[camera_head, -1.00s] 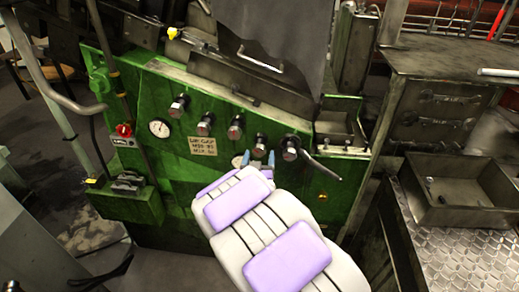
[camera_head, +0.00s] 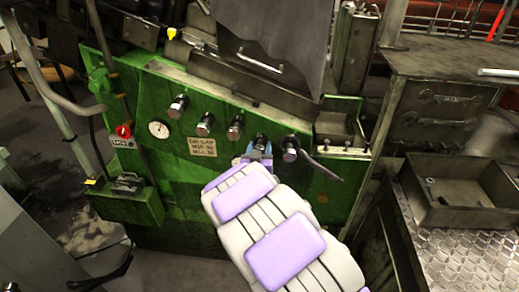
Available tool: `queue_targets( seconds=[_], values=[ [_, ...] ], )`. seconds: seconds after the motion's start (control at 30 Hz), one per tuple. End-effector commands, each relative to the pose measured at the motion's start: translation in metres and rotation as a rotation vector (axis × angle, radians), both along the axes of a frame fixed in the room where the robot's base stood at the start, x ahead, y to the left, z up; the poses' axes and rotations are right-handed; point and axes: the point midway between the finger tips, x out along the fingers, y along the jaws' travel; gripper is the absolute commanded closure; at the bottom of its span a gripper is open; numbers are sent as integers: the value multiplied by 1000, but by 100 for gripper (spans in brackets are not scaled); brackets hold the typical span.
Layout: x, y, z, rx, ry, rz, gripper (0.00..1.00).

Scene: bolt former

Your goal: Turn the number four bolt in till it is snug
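Several dark bolts with hex heads stick out of the green machine panel (camera_head: 200,180) in a row. The number four bolt (camera_head: 260,139), counted from the left, is partly covered by my gripper. My gripper (camera_head: 259,149) reaches it from below, with one blue fingertip on each side of the bolt's head. The fingers look closed in on the head, though the contact itself is too small to see clearly. My white and purple arm hides the panel below.
The fifth bolt (camera_head: 290,148), with a lever handle (camera_head: 324,170), stands close to the right of my gripper. The third bolt (camera_head: 235,128) is to its left. A gauge (camera_head: 158,129) and a label (camera_head: 202,147) are farther left. A metal bin (camera_head: 465,215) stands at right.

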Motion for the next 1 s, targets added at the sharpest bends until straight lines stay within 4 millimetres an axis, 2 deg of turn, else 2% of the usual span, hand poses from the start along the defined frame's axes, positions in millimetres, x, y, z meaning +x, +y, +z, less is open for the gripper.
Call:
queue_targets(
  seconds=[0.03,0.37,0.67,1.0],
  values=[
    [0,1,0,0,0,1,54],
    [0,2,0,-1,0,2,84],
    [0,2,-2,44,0,3,84],
    [0,2,-2,277,-11,2,84]
  ],
)
